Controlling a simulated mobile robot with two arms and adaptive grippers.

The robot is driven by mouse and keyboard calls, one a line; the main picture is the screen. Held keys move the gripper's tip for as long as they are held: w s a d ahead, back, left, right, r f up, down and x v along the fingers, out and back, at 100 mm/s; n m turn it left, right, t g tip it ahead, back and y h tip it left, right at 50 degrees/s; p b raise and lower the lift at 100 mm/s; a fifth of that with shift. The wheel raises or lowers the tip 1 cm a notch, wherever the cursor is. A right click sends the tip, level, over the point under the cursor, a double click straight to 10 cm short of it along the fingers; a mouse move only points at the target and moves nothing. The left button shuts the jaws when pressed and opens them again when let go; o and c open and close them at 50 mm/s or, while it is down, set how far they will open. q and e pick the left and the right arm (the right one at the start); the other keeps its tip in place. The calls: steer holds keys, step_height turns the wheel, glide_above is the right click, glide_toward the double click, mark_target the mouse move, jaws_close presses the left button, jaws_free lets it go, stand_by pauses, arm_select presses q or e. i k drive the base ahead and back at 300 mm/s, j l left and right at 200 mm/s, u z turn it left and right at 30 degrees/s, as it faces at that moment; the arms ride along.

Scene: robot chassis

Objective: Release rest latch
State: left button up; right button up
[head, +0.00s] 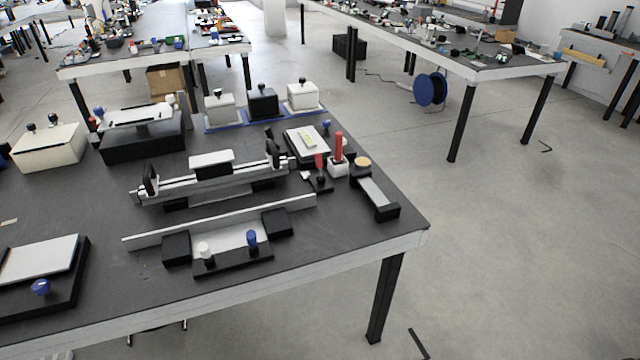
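Neither of my grippers is in view. Several fixtures stand on the dark table (80,220). A long silver rail fixture (215,183) with black upright end pieces lies across the middle. In front of it a long grey bar (155,238) rests on black blocks, with a white knob (204,249) and a blue knob (252,238) on a black base. At the right is a black rest with a grey plate (376,191) and a tan round top (362,162). I cannot tell which part is the rest latch, or its state.
A red-handled piece (339,149) stands beside the rest. Lidded boxes (262,103) sit on a blue strip at the back. A black base with a blue knob (40,288) is at front left. The right table edge drops to open floor (530,260).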

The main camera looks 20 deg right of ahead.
mark_target(318, 157)
steer(key=i+l+u, duration=0.2)
steer(key=l, duration=0.9)
steer(key=i+l+u, duration=0.2)
steer(key=l, duration=0.9)
steer(key=l+u, duration=0.2)
steer(key=l, duration=0.9)
